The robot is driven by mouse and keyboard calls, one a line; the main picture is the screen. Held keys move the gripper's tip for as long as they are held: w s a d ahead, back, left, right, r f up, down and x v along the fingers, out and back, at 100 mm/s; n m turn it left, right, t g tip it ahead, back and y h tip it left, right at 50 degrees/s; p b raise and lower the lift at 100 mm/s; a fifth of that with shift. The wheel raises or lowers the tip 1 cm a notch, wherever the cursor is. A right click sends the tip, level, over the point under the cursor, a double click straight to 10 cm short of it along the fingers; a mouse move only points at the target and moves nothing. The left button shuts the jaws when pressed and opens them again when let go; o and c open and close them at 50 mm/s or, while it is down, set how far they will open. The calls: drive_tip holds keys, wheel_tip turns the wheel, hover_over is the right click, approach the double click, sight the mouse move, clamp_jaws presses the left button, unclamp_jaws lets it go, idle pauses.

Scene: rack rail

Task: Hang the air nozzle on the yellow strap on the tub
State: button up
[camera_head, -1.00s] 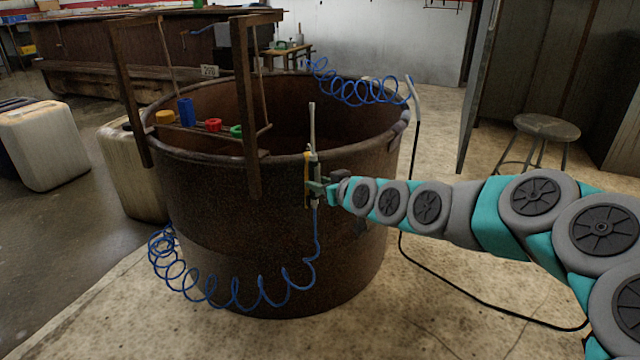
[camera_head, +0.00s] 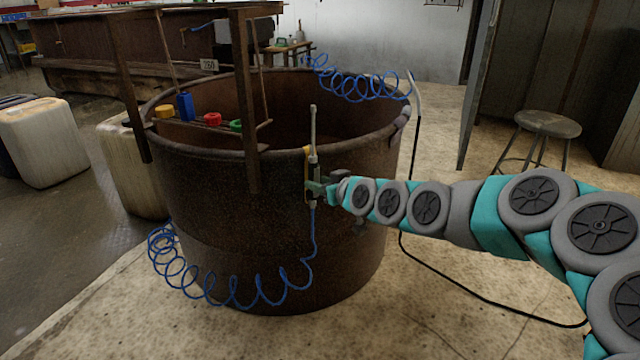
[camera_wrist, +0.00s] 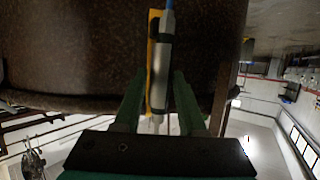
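The air nozzle (camera_head: 313,128) is a grey, upright wand with a thin pipe pointing up and a blue coiled hose (camera_head: 262,297) at its lower end. It stands against the outer wall of the rusty brown tub (camera_head: 230,240), its pipe rising above the rim. The yellow strap (camera_head: 306,155) hangs from the rim right beside the nozzle. My green gripper (camera_head: 320,187) reaches in from the right with its fingers around the nozzle body. In the wrist view, the nozzle (camera_wrist: 162,62) lies between the fingertips, overlapping the strap (camera_wrist: 153,40). I cannot tell whether it hangs on the strap.
A wooden frame (camera_head: 250,100) straddles the tub's left rim, with a shelf of coloured parts. Another blue coiled hose (camera_head: 350,88) hangs at the back rim. White canisters (camera_head: 42,145) stand left. A stool (camera_head: 540,125) stands right. A black cable crosses the floor.

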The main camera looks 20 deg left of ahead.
drive_tip(key=o, duration=0.4)
drive_tip(key=s+d+m+g+h+p, duration=0.2)
drive_tip(key=s+d+m+g+h, duration=0.1)
drive_tip(key=s+d, duration=0.9)
drive_tip(key=s+d+m+g+h+p, duration=0.3)
drive_tip(key=s+d+g+h, duration=0.1)
drive_tip(key=s+d, duration=0.9)
drive_tip(key=s+d+m+g+h+p, duration=0.2)
drive_tip(key=s+d+m+g+h, duration=0.1)
drive_tip(key=s+d, duration=1)
drive_tip(key=shift+s+d+f+m+g+h, duration=0.1)
drive_tip(key=shift+s+m+g+h, duration=0.05)
drive_tip(key=shift+s, duration=0.8)
drive_tip(key=shift+s+d+f+m+g+h, duration=0.1)
drive_tip(key=shift+s+f+g, duration=0.1)
drive_tip(key=shift+s, duration=0.75)
drive_tip(key=shift+s+d+f+m+g+h, duration=0.1)
drive_tip(key=shift+s+m+g+h, duration=0.05)
drive_tip(key=shift+s, duration=0.8)
